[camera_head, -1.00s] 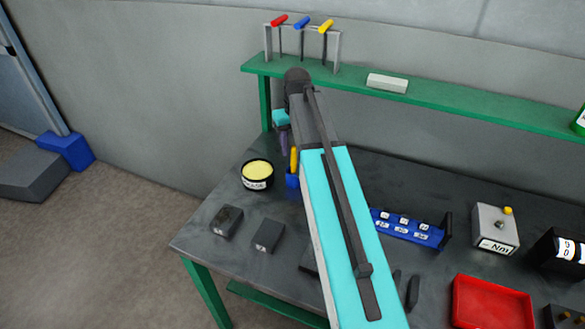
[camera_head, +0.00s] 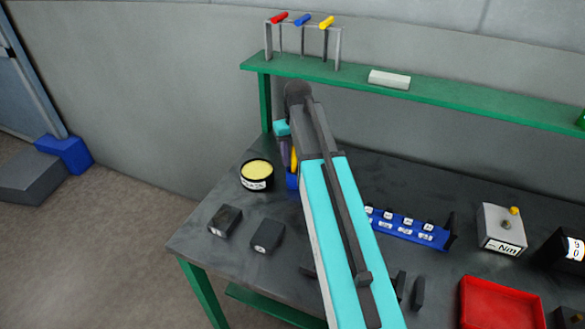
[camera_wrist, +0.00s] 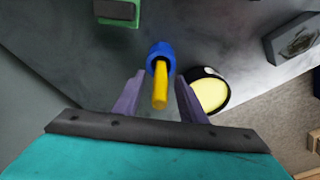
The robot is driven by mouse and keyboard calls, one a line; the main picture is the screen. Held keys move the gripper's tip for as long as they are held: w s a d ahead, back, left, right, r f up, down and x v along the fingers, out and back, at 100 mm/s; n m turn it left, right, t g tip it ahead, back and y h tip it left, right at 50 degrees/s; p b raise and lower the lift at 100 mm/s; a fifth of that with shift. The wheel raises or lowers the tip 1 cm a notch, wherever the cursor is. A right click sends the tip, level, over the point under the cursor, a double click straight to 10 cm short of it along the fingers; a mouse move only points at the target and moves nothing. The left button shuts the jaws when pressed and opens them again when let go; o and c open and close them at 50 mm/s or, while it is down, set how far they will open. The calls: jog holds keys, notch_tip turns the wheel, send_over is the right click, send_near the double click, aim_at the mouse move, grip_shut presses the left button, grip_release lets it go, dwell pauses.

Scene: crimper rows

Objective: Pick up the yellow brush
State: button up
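The yellow brush (camera_head: 294,158) stands in a blue cup (camera_head: 292,181) at the back left of the dark bench, partly hidden by my arm. In the wrist view the yellow brush (camera_wrist: 160,90) points toward the camera out of the blue cup (camera_wrist: 160,52). My gripper (camera_wrist: 160,76) is open, with one purple finger on each side of the handle and visible gaps between. One purple finger also shows beside the brush in the head view. The brush's lower end is hidden in the cup.
A round black tub with yellow contents (camera_head: 257,174) stands close left of the cup. Dark blocks (camera_head: 225,221) lie in front of it. A blue rack (camera_head: 410,230), a grey box (camera_head: 502,229) and a red tray (camera_head: 500,305) are to the right. A green shelf (camera_head: 440,97) runs behind.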

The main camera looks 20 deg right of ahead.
grip_shut()
dwell(0.5)
notch_tip(320, 180, up, 8)
jog(key=shift+r+b, duration=0.25)
jog(key=shift+b, duration=0.95)
jog(key=shift+r, duration=0.75)
